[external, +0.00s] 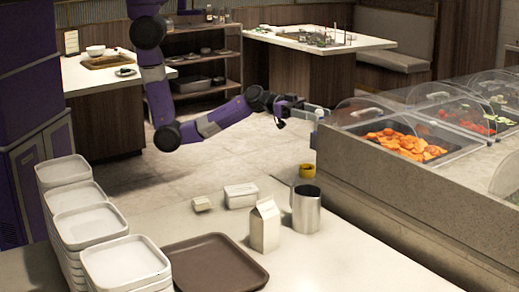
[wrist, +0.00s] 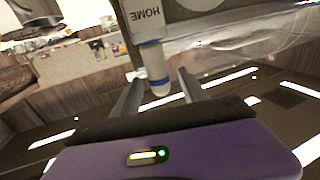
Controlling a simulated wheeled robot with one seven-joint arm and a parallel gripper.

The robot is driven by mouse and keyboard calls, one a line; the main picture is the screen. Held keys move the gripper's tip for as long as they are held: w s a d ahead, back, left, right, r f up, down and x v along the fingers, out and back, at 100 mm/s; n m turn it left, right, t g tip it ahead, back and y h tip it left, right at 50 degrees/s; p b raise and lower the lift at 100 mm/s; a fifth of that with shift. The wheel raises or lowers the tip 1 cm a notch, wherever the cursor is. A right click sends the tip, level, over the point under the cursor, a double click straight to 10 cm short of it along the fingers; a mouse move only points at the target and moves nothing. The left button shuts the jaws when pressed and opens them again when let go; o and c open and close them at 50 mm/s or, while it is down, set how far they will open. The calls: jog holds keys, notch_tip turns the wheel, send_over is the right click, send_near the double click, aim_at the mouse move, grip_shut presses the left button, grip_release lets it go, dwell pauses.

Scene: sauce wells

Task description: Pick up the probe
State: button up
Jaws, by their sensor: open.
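The probe (wrist: 153,68) is a pale cylinder with a blue band, in the wrist view. Its upper part meets a white holder (wrist: 144,17) marked HOME, which reads upside down. My gripper (wrist: 157,85) is open, with one finger on each side of the probe's lower end in that view. Whether either finger touches it I cannot tell. In the external view my gripper (external: 307,108) reaches the left end of the food counter. The probe is too small to make out clearly there.
The food counter (external: 420,185) carries clear covers (external: 375,112) over food pans.

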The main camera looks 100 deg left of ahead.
jog(key=shift+p+x, duration=0.6)
jog(key=shift+x, duration=1.35)
grip_shut()
jog(key=shift+r, duration=0.1)
